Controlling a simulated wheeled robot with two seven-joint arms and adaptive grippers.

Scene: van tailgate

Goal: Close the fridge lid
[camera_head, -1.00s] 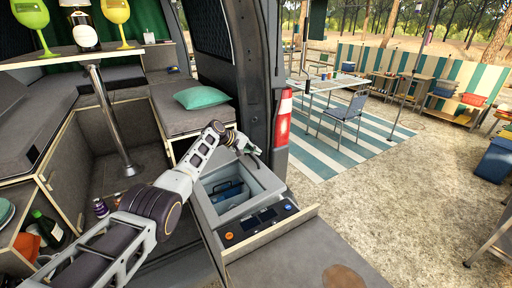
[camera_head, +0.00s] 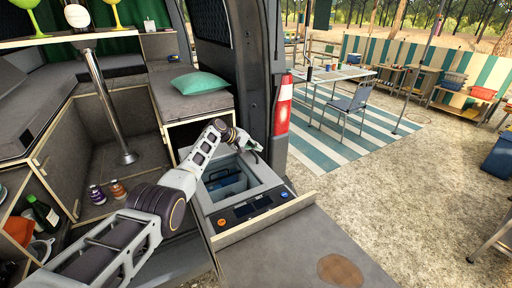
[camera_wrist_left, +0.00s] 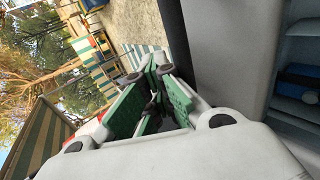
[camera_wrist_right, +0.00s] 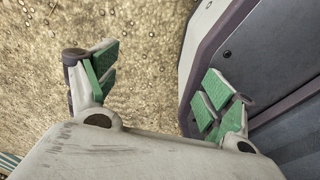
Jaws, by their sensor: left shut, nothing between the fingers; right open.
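The fridge (camera_head: 262,172) is a grey box with a control panel (camera_head: 256,208) on its near side. Its top is open, and a blue thing (camera_head: 230,187) shows inside. I cannot make out the lid for certain in the head view. My left gripper (camera_head: 256,147) is at the far edge of the fridge, its arm reaching over the left side. In the left wrist view its fingers (camera_wrist_left: 152,80) are shut and empty, beside a grey slab (camera_wrist_left: 230,45); the fridge inside shows at right. My right gripper (camera_wrist_right: 160,72) is open and empty above gravel, seen only in its wrist view.
The van's rear pillar with a red and white light (camera_head: 283,105) stands just beyond the fridge. A green pillow (camera_head: 200,83) lies on the bench behind. Small bottles (camera_head: 117,190) stand on the van floor. A grey board (camera_head: 310,250) lies in front. Gravel is open at right.

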